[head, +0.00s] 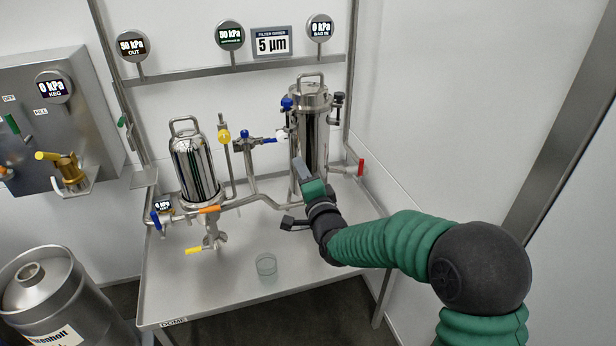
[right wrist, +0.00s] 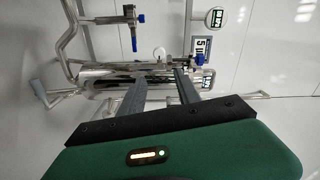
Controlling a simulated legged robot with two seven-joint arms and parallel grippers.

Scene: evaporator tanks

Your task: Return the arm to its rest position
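My right arm comes in from the lower right of the head view, with green ribbed sleeves and a black ball-shaped joint. Its gripper (head: 292,195) is in front of the lower part of the tall steel filter housing (head: 312,140), over the bench. The two grey fingers stand apart. In the right wrist view the gripper (right wrist: 161,76) also shows its fingers spread, with nothing held between them and steel vessels and pipes beyond. I cannot tell how far the fingers are from the housing. My left gripper is not in view.
A smaller steel vessel (head: 196,168) and a clear glass (head: 266,265) are on the steel bench (head: 225,290). Pipes with coloured valve handles run between the vessels. A red handle (head: 361,167) sticks out at right. A keg (head: 50,290) stands lower left.

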